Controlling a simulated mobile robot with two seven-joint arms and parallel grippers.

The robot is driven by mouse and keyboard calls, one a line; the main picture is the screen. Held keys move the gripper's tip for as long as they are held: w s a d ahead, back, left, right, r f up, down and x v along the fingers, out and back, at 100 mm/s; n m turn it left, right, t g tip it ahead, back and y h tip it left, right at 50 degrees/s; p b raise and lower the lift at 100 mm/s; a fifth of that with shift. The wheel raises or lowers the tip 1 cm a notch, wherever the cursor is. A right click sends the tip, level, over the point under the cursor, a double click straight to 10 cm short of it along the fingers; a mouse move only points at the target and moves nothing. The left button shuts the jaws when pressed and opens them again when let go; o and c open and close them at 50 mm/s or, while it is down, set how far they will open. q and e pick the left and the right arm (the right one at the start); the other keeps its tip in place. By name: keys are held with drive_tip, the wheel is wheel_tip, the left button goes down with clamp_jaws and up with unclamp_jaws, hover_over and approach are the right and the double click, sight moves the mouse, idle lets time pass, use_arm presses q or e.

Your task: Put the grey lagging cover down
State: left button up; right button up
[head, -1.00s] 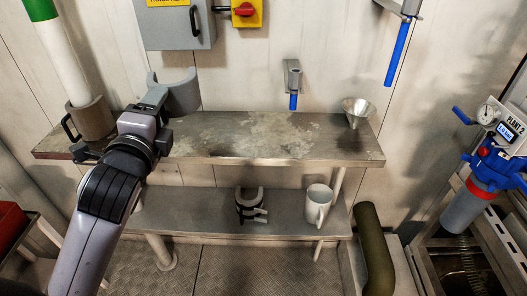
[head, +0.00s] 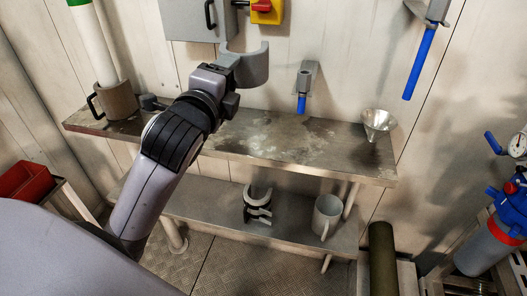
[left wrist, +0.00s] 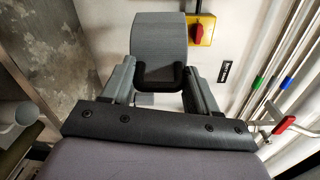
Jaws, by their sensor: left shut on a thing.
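The grey lagging cover is a C-shaped half shell (head: 254,69). My left gripper (head: 228,82) is shut on it and holds it in the air above the back of the metal bench (head: 310,143), in front of the wall. In the left wrist view the cover (left wrist: 158,32) shows its curved grey side, with its dark handle between the fingers of my left gripper (left wrist: 160,82). My arm hides part of the bench's left half. My right gripper is not in view.
A brown-grey sleeve with a black handle (head: 119,102) stands around a white pipe at the bench's left end. A blue-handled fitting (head: 302,102) is on the wall, and a metal funnel (head: 377,122) is at the right end. The bench middle is bare. A mug (head: 326,215) stands on the lower shelf.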

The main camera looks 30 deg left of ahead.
use_arm(q)
wheel_tip(320, 180, down, 20)
drive_tip(key=b, duration=0.5)
drive_tip(key=shift+b, duration=0.4)
drive_tip(key=shift+w+d, duration=0.1)
drive_tip(key=o, duration=1.1)
drive_tip(key=shift+f, duration=0.1)
drive_tip(key=shift+c, duration=0.2)
